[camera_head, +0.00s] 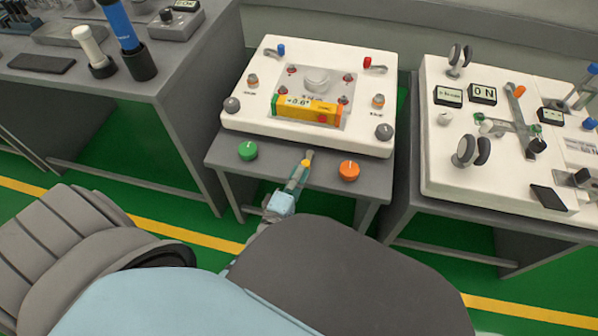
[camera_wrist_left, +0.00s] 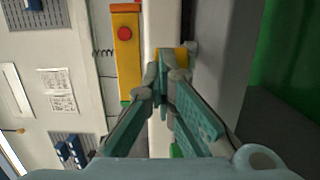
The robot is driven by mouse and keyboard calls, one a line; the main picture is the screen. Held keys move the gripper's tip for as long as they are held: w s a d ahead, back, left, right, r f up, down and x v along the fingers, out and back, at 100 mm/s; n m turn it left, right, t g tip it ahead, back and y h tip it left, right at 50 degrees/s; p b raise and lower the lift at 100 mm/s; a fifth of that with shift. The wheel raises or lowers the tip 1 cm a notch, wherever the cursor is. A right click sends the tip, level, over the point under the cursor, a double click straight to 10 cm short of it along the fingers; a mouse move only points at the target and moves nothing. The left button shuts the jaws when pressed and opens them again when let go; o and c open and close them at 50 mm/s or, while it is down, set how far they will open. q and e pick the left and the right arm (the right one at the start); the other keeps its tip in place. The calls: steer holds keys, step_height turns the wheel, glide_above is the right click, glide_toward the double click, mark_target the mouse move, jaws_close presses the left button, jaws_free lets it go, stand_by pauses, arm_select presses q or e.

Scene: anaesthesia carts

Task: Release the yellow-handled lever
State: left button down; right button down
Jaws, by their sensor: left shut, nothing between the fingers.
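The yellow-handled lever (camera_head: 307,162) is at the front of the white panel box (camera_head: 350,148), above the grey table. Its yellow part (camera_wrist_left: 181,55) also shows in the left wrist view, just beyond my fingertips and partly hidden by them. My left gripper (camera_head: 299,174) is shut and empty, with its fingertips (camera_wrist_left: 166,62) right at the lever. I cannot tell whether they touch it. My right gripper is not in view.
A yellow-orange device with a red button (camera_head: 300,104) sits on the panel. A green knob (camera_head: 247,150) and an orange knob (camera_head: 349,171) flank the lever. Another white panel (camera_head: 440,180) stands right, and a grey table (camera_head: 165,70) with a blue cylinder (camera_head: 118,25) left.

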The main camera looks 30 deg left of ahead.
arm_select(q)
steer(key=shift+w+r, duration=0.1)
steer(key=shift+r, duration=0.05)
step_height(320, 180, up, 10)
stand_by(0.6)
stand_by(0.4)
